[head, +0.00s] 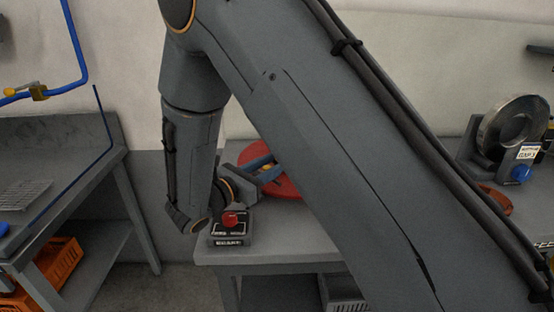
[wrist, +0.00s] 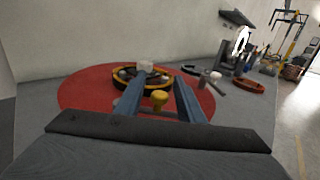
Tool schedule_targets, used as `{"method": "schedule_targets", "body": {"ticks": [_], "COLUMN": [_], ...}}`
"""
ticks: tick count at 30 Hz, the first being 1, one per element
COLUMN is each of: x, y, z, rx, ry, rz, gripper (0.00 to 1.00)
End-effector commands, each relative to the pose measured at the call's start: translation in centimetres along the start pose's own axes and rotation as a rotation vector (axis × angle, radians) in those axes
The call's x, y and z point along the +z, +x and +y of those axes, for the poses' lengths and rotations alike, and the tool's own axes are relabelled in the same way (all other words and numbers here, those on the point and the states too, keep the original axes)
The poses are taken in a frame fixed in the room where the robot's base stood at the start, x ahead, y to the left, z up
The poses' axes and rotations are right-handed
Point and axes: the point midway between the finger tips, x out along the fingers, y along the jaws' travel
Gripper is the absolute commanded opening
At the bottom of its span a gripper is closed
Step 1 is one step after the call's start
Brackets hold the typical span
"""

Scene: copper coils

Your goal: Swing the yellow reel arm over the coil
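A round red disc (head: 283,182) lies on the workbench, partly hidden by my arm in the head view. The disc (wrist: 85,92) fills the left and middle of the wrist view. A black and yellow ring (wrist: 122,78) sits on it, partly behind my left finger. A yellow knob (wrist: 159,97) stands upright between my fingers; I cannot tell whether it belongs to the reel arm. My gripper (wrist: 163,84) has its two blue fingers apart, with visible gaps beside the knob. In the head view my gripper (head: 266,172) is low over the disc. No copper coil is clearly recognisable.
A box with a red button (head: 230,222) stands at the bench's front left. A machine with a metal ring (head: 512,122) and blue knob (head: 521,174) stands at the right. In the wrist view, a grey post (wrist: 213,77) and an orange-red ring (wrist: 248,86) lie beyond the disc.

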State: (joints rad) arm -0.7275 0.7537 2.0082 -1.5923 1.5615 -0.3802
Motion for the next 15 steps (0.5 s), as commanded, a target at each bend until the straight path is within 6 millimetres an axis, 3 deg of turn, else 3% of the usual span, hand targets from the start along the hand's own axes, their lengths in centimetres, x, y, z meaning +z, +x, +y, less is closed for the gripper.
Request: {"method": "schedule_targets", "body": {"ticks": [6, 14, 15], "x": [0.1, 0.0, 0.0], "y": [1.6, 1.8, 1.8], "z": [0.0, 0.0, 0.0], "rx": [-0.001, 0.000, 0.000], "ry": [0.001, 0.001, 0.001], "rz": [-0.001, 0.000, 0.000], "gripper": [0.35, 0.35, 0.30]}}
